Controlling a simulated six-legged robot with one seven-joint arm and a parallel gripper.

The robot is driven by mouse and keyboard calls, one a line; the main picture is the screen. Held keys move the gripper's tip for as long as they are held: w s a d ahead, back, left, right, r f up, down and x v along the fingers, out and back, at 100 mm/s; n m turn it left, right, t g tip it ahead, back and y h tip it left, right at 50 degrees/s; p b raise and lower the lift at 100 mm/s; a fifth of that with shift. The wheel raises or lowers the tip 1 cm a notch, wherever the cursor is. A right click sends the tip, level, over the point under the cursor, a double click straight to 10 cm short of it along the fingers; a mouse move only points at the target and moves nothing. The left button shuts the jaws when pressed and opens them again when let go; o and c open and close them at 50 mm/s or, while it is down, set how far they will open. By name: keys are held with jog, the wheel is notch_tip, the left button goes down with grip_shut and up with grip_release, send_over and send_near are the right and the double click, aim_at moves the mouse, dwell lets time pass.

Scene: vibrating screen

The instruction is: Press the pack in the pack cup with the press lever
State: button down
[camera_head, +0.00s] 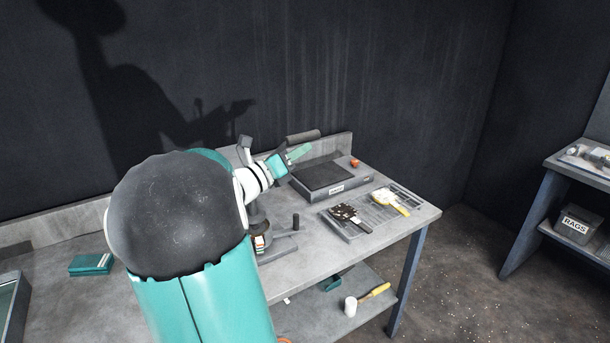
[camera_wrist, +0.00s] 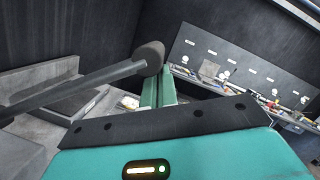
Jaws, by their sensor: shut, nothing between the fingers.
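The press lever (camera_head: 303,135) shows as a dark, thick handle just above my gripper (camera_head: 300,152). In the wrist view it is a grey bar (camera_wrist: 85,85) coming from the left and ending in a dark round knob (camera_wrist: 150,54). My gripper (camera_wrist: 157,88) has its two green fingers together and empty, with the tips close to the knob; I cannot tell whether they touch it. The press base (camera_head: 278,246) stands on the bench beside my arm. My arm hides much of the press. I cannot make out the pack cup or pack clearly.
A dark brush (camera_head: 347,213) and a yellow-handled tool (camera_head: 390,202) lie on a grey mat in front. A teal box (camera_head: 91,264) sits at left. A shelf unit (camera_head: 545,200) stands at far right.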

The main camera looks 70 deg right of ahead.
jog(key=w+d+r+n+t, duration=0.1)
jog(key=w+d+r+n, duration=0.3)
jog(key=r, duration=0.3)
jog(key=shift+w+d, duration=0.15)
jog(key=shift+w, duration=0.35)
